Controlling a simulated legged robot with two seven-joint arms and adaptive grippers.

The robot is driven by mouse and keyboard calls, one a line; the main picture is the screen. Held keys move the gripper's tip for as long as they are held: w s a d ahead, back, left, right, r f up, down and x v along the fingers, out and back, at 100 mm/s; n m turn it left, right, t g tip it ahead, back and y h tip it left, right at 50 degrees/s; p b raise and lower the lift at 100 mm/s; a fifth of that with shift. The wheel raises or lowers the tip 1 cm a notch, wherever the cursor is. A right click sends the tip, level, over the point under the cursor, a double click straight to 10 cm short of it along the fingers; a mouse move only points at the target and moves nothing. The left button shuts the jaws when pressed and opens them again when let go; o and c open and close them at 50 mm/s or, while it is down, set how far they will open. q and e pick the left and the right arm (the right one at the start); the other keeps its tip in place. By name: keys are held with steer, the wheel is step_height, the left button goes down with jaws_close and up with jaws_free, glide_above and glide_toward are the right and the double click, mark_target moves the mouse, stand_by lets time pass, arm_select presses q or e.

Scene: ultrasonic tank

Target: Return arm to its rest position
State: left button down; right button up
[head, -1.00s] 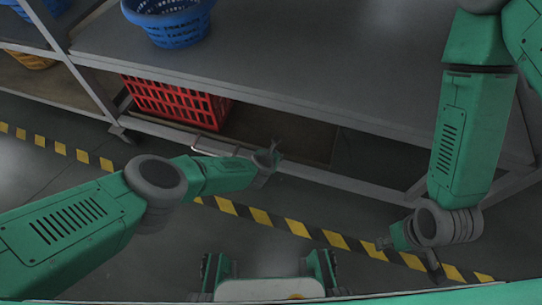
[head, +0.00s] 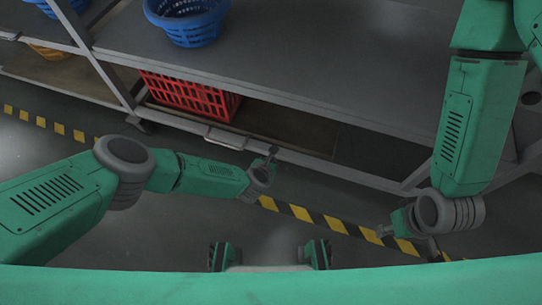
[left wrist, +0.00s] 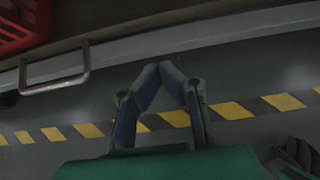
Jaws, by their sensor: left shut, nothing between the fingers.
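My left gripper (head: 270,158) is at the end of my left arm, low in front of the grey table's lower rail in the head view. In the left wrist view its two fingers (left wrist: 165,70) meet at the tips, shut and empty, above the floor. My right arm hangs down at the right of the head view.
A blue basket (head: 190,22) stands on the grey table (head: 300,65). A red crate (head: 190,97) sits on the lower shelf, with a metal handle (head: 222,138) in front. A yellow-black line (head: 330,222) crosses the open floor.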

arm_select(q)
steer(key=s+d+r+m+g+h+p, duration=0.2)
steer(key=s+d+r+m+p, duration=0.15)
steer(key=s+r+m, duration=0.4)
steer(key=s+a+r+m+g+p, duration=0.2)
steer(key=s+a+r+m, duration=0.3)
steer(key=m, duration=0.5)
steer(key=s+a+r+m+g+y+p, duration=0.1)
steer(key=s+a+r+m, duration=0.4)
steer(key=a, duration=0.4)
steer(key=s+a+r+m+g+y+p, duration=0.1)
steer(key=s+a+r+m+y+p, duration=0.1)
steer(key=s+a+r+m, duration=0.3)
steer(key=s+a+r+m+g+y+p, duration=0.2)
steer(key=s+a+r+m, duration=0.3)
steer(key=a, duration=0.8)
step_height(320, 180, up, 3)
steer(key=shift+s+a+r, duration=0.15)
steer(key=shift+s+a, duration=0.2)
steer(key=shift+s, duration=0.15)
arm_select(e)
step_height(320, 180, up, 11)
steer(key=shift+f, duration=0.15)
arm_select(q)
steer(key=shift+a, duration=0.15)
arm_select(e)
steer(key=shift+a, duration=0.25)
